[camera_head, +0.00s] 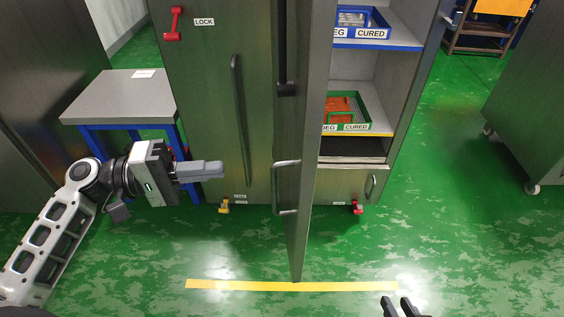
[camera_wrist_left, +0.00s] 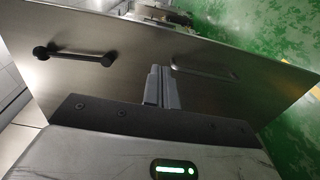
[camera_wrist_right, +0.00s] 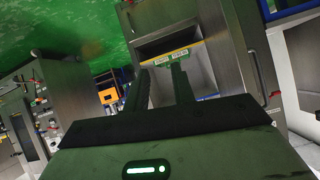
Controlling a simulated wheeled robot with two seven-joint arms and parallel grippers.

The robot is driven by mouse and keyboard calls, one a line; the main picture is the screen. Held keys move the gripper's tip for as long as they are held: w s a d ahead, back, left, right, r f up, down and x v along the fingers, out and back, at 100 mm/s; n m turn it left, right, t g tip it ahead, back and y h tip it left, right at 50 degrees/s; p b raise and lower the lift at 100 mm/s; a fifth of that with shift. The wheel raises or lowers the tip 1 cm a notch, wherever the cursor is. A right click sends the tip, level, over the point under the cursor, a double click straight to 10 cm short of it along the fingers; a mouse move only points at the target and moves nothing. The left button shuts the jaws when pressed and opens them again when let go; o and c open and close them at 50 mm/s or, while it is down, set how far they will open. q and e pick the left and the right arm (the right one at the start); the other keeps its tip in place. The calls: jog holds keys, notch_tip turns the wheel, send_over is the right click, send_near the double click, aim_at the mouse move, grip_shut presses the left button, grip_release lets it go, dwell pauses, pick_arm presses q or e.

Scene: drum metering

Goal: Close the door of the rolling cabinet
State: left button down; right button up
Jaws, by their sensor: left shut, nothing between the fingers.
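The rolling cabinet (camera_head: 210,100) stands on casters in the middle of the head view. Its left-hand door is shut. Its right-hand door (camera_head: 305,200) stands wide open toward me, seen nearly edge-on, with a bar handle (camera_head: 276,188) low on its left side. My left gripper (camera_head: 222,168) is shut and empty, left of the open door. In the left wrist view, its fingers (camera_wrist_left: 162,70) point at the door panel (camera_wrist_left: 125,65); contact cannot be told. My right gripper (camera_head: 396,300) is open and empty at the bottom, right of the door; its fingers (camera_wrist_right: 158,72) point toward the cabinet interior.
Open shelves hold a blue bin (camera_head: 368,22) and a green bin (camera_head: 352,115) labelled CURED. A grey table (camera_head: 110,98) stands left of the cabinet. Another wheeled cabinet (camera_head: 530,110) is at the right. Green floor with a yellow line (camera_head: 240,285) is clear in front.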

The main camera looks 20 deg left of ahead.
pick_arm(q)
jog(key=p, duration=0.2)
send_near(297, 162)
jog(key=x, duration=0.5)
jog(key=shift+s+d+r, duration=0.1)
jog(key=shift+d+r, duration=0.15)
jog(key=shift+r, duration=0.1)
jog(key=shift+w+d+f, duration=0.15)
jog(key=shift+w+d, duration=0.15)
jog(key=shift+d, duration=0.4)
